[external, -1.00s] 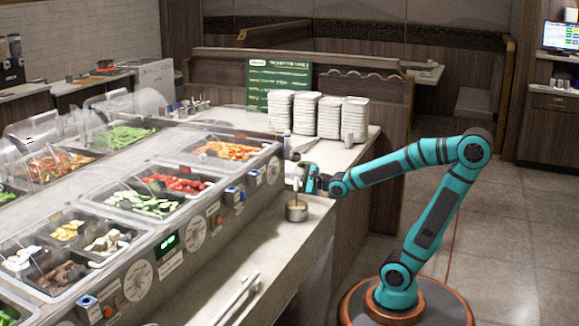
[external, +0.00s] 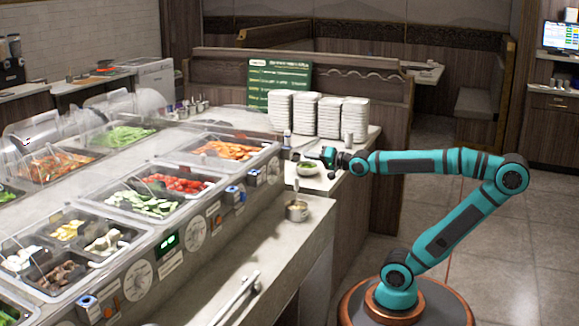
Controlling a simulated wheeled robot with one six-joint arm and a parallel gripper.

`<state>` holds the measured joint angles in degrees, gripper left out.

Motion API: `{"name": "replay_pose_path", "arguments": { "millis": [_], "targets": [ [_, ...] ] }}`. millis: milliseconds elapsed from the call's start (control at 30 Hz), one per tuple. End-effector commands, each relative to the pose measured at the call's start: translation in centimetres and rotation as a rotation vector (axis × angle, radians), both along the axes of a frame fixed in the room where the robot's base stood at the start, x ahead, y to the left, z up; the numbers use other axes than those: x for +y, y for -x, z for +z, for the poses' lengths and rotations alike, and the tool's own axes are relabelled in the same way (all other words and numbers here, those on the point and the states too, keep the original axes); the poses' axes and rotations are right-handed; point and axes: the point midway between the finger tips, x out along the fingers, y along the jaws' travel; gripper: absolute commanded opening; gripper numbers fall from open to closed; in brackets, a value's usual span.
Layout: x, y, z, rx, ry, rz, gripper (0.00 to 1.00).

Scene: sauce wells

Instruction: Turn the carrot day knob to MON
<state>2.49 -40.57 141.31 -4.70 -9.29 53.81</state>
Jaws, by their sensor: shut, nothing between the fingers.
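The carrot tray (external: 232,149) is at the back right end of the salad bar. A pale round day dial (external: 272,170) sits on the front panel below it; its lettering and pointer are too small to read. My gripper (external: 296,156) is shut and empty, held level just right of this dial and pointing left toward the panel. I cannot tell whether its tips touch the dial.
A green-filled bowl (external: 307,169) stands on the ledge below my gripper. A small metal pot (external: 297,211) stands nearer on the ledge. White plate stacks (external: 304,114) stand behind. More dials (external: 195,234) and blue switches (external: 234,196) line the panel.

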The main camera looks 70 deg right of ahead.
Motion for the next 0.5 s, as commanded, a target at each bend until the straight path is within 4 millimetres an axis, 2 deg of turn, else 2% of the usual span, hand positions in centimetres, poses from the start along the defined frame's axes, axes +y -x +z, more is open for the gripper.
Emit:
{"name": "replay_pose_path", "arguments": {
  "millis": [200, 500],
  "targets": [
    [0.3, 2.0, 1.8, 0.009, 0.207, 0.008, 0.0],
    [0.6, 3.6, 2.9, 0.018, 0.37, 0.018, 0.0]
  ]
}}
